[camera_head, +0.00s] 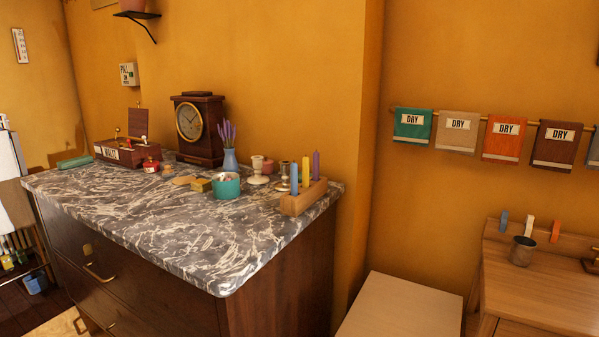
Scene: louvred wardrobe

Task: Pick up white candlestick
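A small white candlestick (258,172) stands upright on the marble top (225,255) of a dark wooden dresser, near its back right part. It holds no candle that I can see. A teal round pot (226,187) stands just left and in front of it. A second, greyish small holder (283,176) stands just right of it, partly hidden by a wooden block (303,199) with blue, yellow and purple candles. A pinkish round item (268,165) shows behind it. My gripper is not in view.
A blue vase (230,161) with purple flowers, a mantel clock (199,128) and a wooden box (120,152) stand farther left. The front of the marble top is clear. A pale low surface (403,306) and a wooden desk (540,292) are at right.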

